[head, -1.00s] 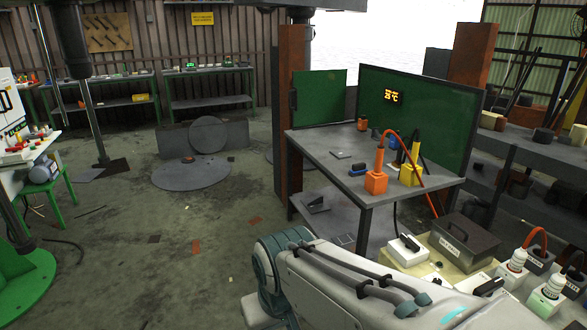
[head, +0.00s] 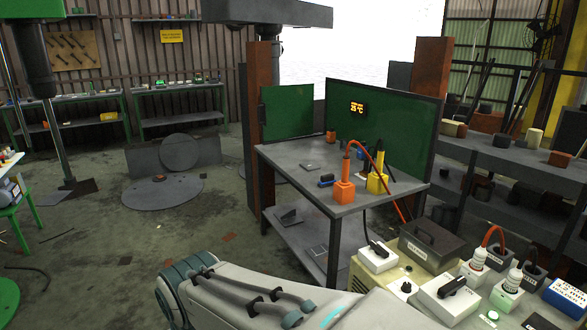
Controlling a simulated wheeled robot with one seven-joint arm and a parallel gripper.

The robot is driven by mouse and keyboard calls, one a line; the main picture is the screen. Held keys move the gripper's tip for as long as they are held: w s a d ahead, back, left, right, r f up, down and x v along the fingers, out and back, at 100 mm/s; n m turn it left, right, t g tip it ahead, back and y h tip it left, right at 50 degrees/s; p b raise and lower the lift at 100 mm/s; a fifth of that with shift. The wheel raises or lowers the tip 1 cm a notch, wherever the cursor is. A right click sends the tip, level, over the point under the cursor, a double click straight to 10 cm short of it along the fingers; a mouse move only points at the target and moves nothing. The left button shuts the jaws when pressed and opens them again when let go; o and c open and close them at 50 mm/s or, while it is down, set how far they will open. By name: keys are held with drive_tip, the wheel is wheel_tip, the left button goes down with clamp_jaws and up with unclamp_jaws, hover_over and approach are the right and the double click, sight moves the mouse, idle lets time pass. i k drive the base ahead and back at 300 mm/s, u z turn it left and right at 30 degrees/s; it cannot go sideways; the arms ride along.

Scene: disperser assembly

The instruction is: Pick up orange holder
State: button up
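An orange holder (head: 344,191) stands upright near the front edge of the grey table (head: 305,177). An orange plug-like piece (head: 346,167) rises from its top, and an orange-red cable (head: 380,172) arcs from there over to the right. A yellow holder (head: 377,183) with a dark upright piece stands just right of it. A smaller orange object (head: 331,136) sits at the back of the table, too small to make out. My arm shows at the bottom of the picture, but my gripper is out of view.
Green panels (head: 380,124) close off the table's back. A blue-and-black item (head: 327,181) lies left of the orange holder. At the lower right are a grey box (head: 430,245), white switch boxes (head: 448,299) and corded plugs.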

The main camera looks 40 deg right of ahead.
sight(344, 182)
drive_tip(key=z, duration=0.25)
drive_tip(key=i, duration=1.6)
drive_tip(key=z, duration=0.9)
drive_tip(key=i, duration=1.3)
drive_tip(key=z, duration=1.7)
drive_tip(key=i, duration=0.75)
drive_tip(key=z, duration=0.7)
